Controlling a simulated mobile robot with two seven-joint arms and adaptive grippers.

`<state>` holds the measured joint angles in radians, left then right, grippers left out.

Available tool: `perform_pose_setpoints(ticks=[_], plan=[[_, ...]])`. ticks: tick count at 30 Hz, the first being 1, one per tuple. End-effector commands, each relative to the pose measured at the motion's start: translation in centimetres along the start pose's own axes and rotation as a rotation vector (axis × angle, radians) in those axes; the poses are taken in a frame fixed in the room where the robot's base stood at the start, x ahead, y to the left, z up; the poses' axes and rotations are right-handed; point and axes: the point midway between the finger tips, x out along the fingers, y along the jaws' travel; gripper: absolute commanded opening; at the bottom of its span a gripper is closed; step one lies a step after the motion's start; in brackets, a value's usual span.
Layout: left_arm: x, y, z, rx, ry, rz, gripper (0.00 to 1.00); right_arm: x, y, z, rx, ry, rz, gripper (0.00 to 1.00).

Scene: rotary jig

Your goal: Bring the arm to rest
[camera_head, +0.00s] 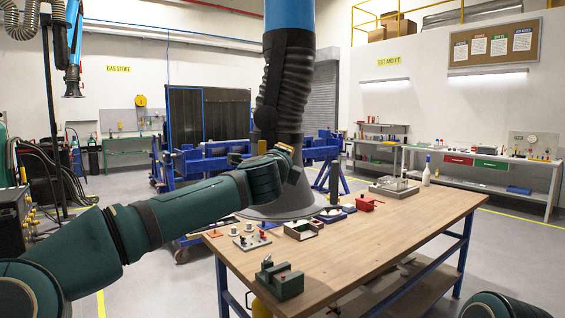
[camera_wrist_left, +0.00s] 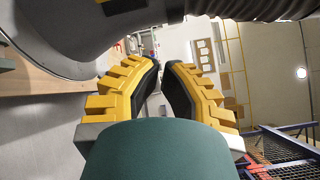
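My left arm reaches in from the left over the bench. Its gripper (camera_head: 290,162) is in front of the dark lower part of a fume extractor arm (camera_head: 289,60), which is blue above, with a black ribbed hose and a wide grey hood (camera_head: 290,203). The left wrist view shows the yellow stepped fingers with black pads (camera_wrist_left: 161,68). They lean inward, with a narrow gap between the tips and nothing between them. The ribbed hose (camera_wrist_left: 255,8) and grey hood (camera_wrist_left: 50,45) pass close beyond them; contact cannot be told. Of my right arm only a green link shows; its gripper is out of view.
The wooden bench (camera_head: 400,225) carries a green vise-like fixture (camera_head: 279,281), a grey plate with small parts (camera_head: 252,242), a red block (camera_head: 369,203), a clear-topped box (camera_head: 393,187) and a white bottle (camera_head: 426,172). The bench's right half is mostly clear. A blue frame (camera_head: 205,160) stands behind.

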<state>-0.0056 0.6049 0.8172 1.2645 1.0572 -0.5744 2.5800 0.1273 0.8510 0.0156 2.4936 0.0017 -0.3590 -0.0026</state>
Motion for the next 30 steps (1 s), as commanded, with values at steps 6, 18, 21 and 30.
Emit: perform_pose_setpoints(ticks=[6,18,21,30], plan=[[-0.8,0.1,0.0,0.001,-0.001,0.000,0.00,0.0,0.0,0.0,0.000,0.000,0.000,0.47],[-0.5,1.6,-0.8,0.082,0.011,0.015,0.00,0.0,0.0,0.0,0.000,0.000,0.000,0.47],[0.1,5.3,-2.5,0.290,0.044,0.047,0.00,0.0,0.0,0.0,0.000,0.000,0.000,0.47],[-1.0,24.1,-9.9,1.289,0.330,0.097,0.00,0.0,0.0,0.0,0.000,0.000,0.000,0.47]])
